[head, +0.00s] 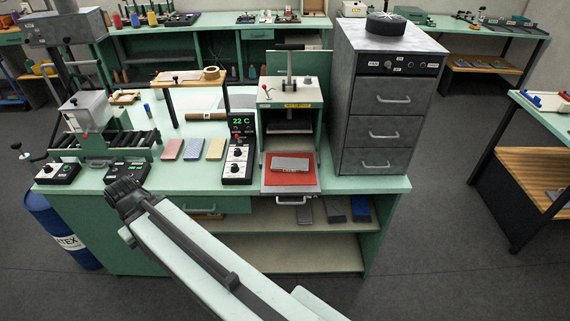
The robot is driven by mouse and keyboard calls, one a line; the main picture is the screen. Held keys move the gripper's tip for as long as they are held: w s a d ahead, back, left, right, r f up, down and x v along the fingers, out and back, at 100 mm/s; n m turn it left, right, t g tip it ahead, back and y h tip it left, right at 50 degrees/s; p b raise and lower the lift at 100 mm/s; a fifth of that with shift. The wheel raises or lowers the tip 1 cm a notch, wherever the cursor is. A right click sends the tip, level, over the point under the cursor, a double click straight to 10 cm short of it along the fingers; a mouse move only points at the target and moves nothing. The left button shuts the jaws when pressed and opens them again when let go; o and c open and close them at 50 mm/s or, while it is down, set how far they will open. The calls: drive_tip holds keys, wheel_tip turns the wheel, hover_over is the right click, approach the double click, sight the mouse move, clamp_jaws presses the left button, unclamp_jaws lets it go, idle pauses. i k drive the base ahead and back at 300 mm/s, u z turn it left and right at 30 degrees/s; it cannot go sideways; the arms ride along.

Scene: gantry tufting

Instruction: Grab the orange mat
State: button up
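An orange-red mat (289,179) lies on the pulled-out tray at the front of the green press (290,100). A grey block (291,164) rests on top of the mat and covers its middle. My arm reaches up and left from the bottom of the head view. My gripper (124,193) is at the front edge of the green workbench (225,184), well to the left of the mat and apart from it. The dark gripper end is small and seen from behind, so its opening cannot be made out.
Pink, blue and yellow pads (216,149) lie left of the control box with the green "22" display (239,150). A grey drawer cabinet (383,110) stands right of the press. The floor in front is clear.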

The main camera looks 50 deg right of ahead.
sight(286, 164)
drive_tip(key=u, duration=0.05)
drive_tip(key=i, duration=1)
drive_tip(key=z, duration=0.05)
